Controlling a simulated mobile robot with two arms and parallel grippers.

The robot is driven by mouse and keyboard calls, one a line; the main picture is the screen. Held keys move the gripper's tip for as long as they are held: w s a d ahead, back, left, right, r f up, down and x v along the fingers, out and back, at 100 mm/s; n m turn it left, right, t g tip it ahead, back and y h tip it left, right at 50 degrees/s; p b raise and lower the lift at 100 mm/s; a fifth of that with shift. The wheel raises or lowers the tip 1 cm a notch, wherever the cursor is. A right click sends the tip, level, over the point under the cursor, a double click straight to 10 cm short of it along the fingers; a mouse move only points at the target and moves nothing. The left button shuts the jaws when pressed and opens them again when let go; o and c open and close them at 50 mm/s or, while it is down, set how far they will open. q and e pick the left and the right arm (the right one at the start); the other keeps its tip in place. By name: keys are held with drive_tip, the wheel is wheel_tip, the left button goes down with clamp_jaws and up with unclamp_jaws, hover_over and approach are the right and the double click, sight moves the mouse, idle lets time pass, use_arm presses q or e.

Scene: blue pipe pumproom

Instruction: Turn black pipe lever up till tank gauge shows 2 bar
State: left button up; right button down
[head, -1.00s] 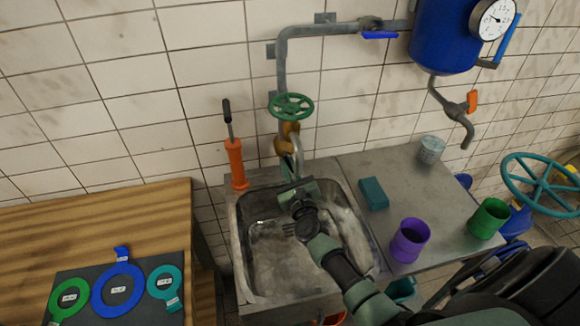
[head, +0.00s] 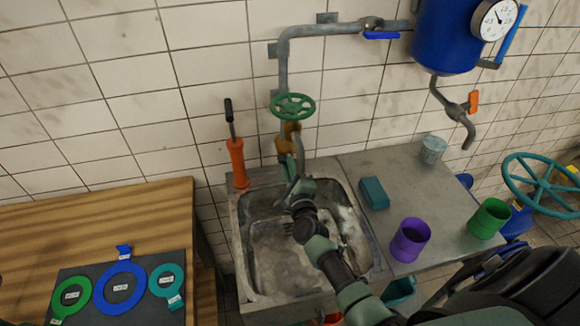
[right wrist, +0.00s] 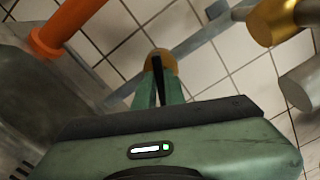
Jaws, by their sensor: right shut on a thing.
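My right gripper (head: 292,162) is at the pipe above the back of the sink, just under the green wheel valve (head: 293,106). In the right wrist view its green fingers (right wrist: 158,88) are shut on a slim black lever (right wrist: 157,70), with a round brass part (right wrist: 160,58) behind it. In the head view the gripper hides the lever. The blue tank (head: 445,40) hangs on the wall at the upper right. Its round white gauge (head: 496,19) faces me, but its figures are too small to read surely. My left gripper is not in view.
A blue-handled valve (head: 381,35) is on the upper pipe. A teal block (head: 374,193), a purple cup (head: 410,240) and a green cup (head: 489,218) are on the counter at right.

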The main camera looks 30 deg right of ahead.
drive_tip(key=shift+n, duration=0.4)
drive_tip(key=c, duration=1.5)
unclamp_jaws()
drive_tip(key=b+v, duration=0.1)
drive_tip(key=v, duration=0.7)
drive_tip(key=shift+f, duration=0.1)
